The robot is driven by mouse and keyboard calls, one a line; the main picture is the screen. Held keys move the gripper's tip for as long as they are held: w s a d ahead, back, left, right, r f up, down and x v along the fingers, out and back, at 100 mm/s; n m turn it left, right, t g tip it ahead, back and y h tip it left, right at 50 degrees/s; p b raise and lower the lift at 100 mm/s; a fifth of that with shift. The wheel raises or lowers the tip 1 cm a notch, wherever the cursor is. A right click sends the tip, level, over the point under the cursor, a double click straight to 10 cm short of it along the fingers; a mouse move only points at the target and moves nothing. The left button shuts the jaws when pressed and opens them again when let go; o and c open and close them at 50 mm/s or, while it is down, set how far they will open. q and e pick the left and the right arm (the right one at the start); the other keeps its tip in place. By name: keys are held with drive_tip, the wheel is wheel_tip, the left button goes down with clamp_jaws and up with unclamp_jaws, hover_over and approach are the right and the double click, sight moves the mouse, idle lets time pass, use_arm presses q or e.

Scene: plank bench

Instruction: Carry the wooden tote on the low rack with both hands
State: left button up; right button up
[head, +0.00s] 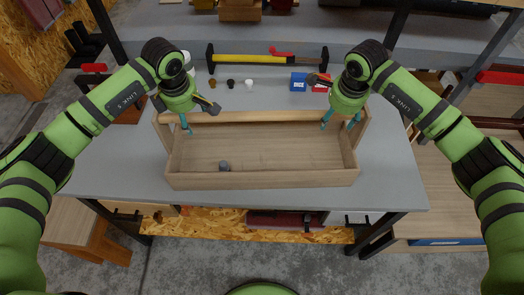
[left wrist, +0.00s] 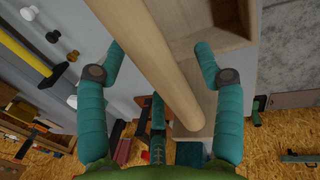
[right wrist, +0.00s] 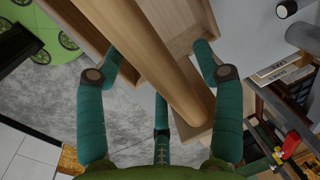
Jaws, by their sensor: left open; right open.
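The wooden tote (head: 262,180) is a long open tray standing on the grey bench in front of me. Its round handle bar (head: 258,116) runs along the length between raised end pieces. A small dark grey cylinder (head: 224,166) is inside the tote, near the front wall. My left gripper (head: 187,125) is at the left end of the bar, open. In the left wrist view the bar (left wrist: 160,75) passes between its spread fingers. My right gripper (head: 341,120) is open at the right end. The bar (right wrist: 155,75) lies between its fingers too.
Behind the tote on the bench (head: 120,160) lie a yellow-handled tool (head: 262,62), several small knobs (head: 231,84) and a blue box (head: 298,82). A red box (head: 320,87) is beside my right gripper. A wooden surface (head: 435,195) stands at the right.

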use_arm(q)
clamp_jaws()
use_arm(e)
clamp_jaws()
